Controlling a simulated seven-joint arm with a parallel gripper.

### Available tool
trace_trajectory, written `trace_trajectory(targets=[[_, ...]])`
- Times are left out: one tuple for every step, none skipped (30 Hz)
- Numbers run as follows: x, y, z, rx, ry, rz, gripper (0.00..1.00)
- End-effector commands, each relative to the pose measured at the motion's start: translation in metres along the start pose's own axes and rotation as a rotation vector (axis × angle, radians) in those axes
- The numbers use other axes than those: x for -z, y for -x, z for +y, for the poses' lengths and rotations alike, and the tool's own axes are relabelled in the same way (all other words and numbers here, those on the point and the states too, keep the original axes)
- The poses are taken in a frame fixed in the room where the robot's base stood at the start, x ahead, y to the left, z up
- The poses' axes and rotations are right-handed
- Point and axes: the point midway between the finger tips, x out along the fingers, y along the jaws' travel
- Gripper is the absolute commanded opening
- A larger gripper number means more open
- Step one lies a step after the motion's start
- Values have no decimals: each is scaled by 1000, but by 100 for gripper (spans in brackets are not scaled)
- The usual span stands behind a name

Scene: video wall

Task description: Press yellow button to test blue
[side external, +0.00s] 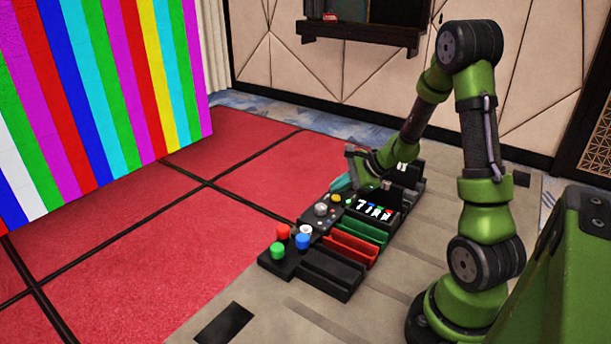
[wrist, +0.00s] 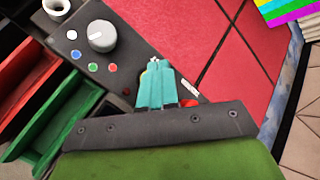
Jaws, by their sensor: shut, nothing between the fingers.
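A yellow button (side external: 336,198) sits on the black control panel (side external: 318,228) in the side view, near a grey knob. My gripper (side external: 343,184) has teal fingers and is low over the panel, close behind the yellow button. In the wrist view my gripper (wrist: 155,68) is shut with nothing held. A sliver of yellow (wrist: 143,77) shows at the left edge of the fingers, which hide most of what lies under them. I cannot tell whether they touch the button. The video wall (side external: 100,90) shows stripes of several colours, including blue.
The grey knob (wrist: 102,36) and small white, blue, green and red buttons lie left of the fingers. Larger red (side external: 283,231), blue (side external: 302,241), green (side external: 278,250) and white (side external: 306,230) buttons stand at the panel's near end. Red (side external: 350,249) and green (side external: 364,232) trays lie alongside.

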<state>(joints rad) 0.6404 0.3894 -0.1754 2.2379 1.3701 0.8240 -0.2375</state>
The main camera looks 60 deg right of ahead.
Motion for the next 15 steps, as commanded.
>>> trace_trajectory(targets=[[1, -2, 2, -2, -2, 0, 0], [2, -2, 2, -2, -2, 0, 0], [2, -3, 3, -3, -1, 0, 0], [3, -4, 4, -2, -1, 0, 0], [3, -4, 4, -2, -1, 0, 0], [3, -5, 4, -1, -1, 0, 0], [3, -5, 4, -1, -1, 0, 0], [3, -4, 4, -1, -1, 0, 0], [3, -4, 4, -1, -1, 0, 0], [3, -4, 4, -1, -1, 0, 0], [3, -4, 4, -1, -1, 0, 0], [3, -4, 4, -1, -1, 0, 0], [3, -4, 4, -1, -1, 0, 0], [3, -4, 4, -1, 0, 0, 0], [3, -4, 4, -1, 0, 0, 0]])
